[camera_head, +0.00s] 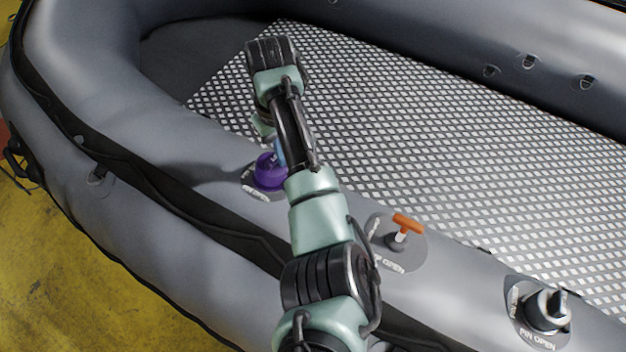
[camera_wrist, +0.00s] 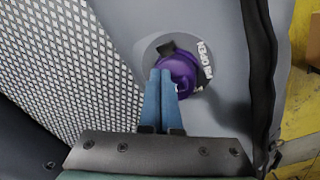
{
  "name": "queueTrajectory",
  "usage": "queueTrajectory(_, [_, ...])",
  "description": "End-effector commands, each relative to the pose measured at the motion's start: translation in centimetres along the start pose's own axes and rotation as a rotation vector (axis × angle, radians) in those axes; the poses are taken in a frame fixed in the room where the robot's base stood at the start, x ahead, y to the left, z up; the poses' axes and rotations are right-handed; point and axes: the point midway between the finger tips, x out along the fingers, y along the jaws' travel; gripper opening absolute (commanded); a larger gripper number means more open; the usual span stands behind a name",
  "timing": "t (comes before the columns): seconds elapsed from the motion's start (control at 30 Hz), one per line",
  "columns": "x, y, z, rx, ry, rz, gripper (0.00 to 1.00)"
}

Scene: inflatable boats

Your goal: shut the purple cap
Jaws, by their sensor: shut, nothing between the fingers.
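The purple cap (camera_head: 269,172) sits on a round grey patch on the boat's tube, partly hidden behind my arm in the head view. In the wrist view the purple cap (camera_wrist: 182,72) is near the middle, with a dark tab at its upper left. My gripper (camera_wrist: 161,72) has two blue fingers, shut together and empty. Their tips overlap the lower left of the cap in the wrist view; I cannot tell whether they touch it. In the head view only a bit of blue finger (camera_head: 280,153) shows beside the cap.
A valve with an orange T-handle (camera_head: 406,224) and a grey metal valve (camera_head: 546,309) stand further right along the same tube. The boat's patterned floor (camera_head: 420,150) is clear. A yellow floor (camera_head: 60,270) lies outside the boat.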

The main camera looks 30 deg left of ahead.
Motion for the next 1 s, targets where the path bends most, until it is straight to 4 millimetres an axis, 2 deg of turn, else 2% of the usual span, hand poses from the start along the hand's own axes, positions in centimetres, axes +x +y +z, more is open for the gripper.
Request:
queueTrajectory(0.6, [1.3, -2.0, -2.6, -0.007, 0.004, -0.004, 0.0])
queueTrajectory(0.87, [1.5, -2.2, -2.5, -0.009, 0.002, -0.007, 0.0])
queueTrajectory(1.0, [0.9, -2.3, -2.5, -0.01, 0.001, -0.008, 0.0])
